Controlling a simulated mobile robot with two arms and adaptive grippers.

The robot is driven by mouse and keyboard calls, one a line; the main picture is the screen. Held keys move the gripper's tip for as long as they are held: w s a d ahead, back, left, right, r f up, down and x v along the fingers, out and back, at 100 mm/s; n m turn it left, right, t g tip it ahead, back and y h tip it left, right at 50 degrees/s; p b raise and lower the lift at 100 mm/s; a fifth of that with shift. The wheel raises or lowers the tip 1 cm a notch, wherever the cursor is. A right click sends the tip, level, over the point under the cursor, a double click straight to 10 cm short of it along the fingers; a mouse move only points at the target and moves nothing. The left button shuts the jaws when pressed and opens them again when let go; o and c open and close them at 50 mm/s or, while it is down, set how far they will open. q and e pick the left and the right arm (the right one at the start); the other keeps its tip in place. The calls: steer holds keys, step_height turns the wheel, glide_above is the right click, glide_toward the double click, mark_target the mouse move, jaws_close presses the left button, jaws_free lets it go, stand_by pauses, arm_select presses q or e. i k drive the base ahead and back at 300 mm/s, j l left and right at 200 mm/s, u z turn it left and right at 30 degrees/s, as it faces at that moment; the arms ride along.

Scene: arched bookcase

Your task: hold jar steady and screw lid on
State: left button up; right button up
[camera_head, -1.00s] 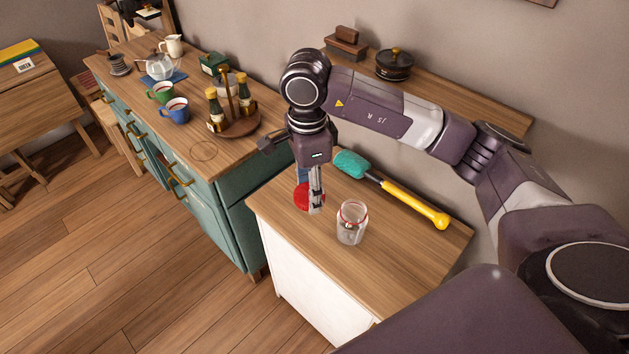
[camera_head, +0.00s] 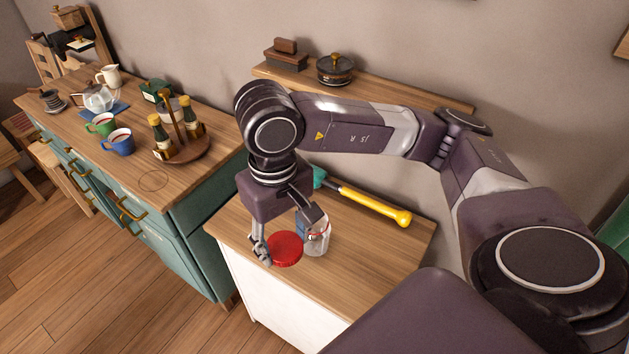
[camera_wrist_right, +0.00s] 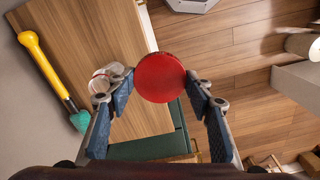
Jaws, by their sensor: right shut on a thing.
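The red lid (camera_head: 285,250) is held flat between the fingers of my right gripper (camera_head: 287,240), at the front-left of the clear glass jar (camera_head: 320,241). In the right wrist view the lid (camera_wrist_right: 160,78) sits between the two fingertips (camera_wrist_right: 160,88), apparently raised above the cabinet top. The jar stands upright and open on the cabinet top, partly hidden by one finger. In the wrist view the jar (camera_wrist_right: 99,84) shows just beside the left finger. I cannot tell whether they touch. My left gripper is in neither view.
A teal-headed tool with a yellow handle (camera_head: 372,205) lies behind the jar on the small wooden-topped cabinet (camera_head: 370,265). A wall shelf (camera_head: 400,97) holds a dark pot (camera_head: 335,70). The teal counter at left carries mugs and a bottle carousel (camera_head: 182,150). The cabinet top's right part is clear.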

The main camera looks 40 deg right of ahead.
mark_target(318, 242)
steer(key=k+j+z, duration=0.15)
steer(key=z, duration=1)
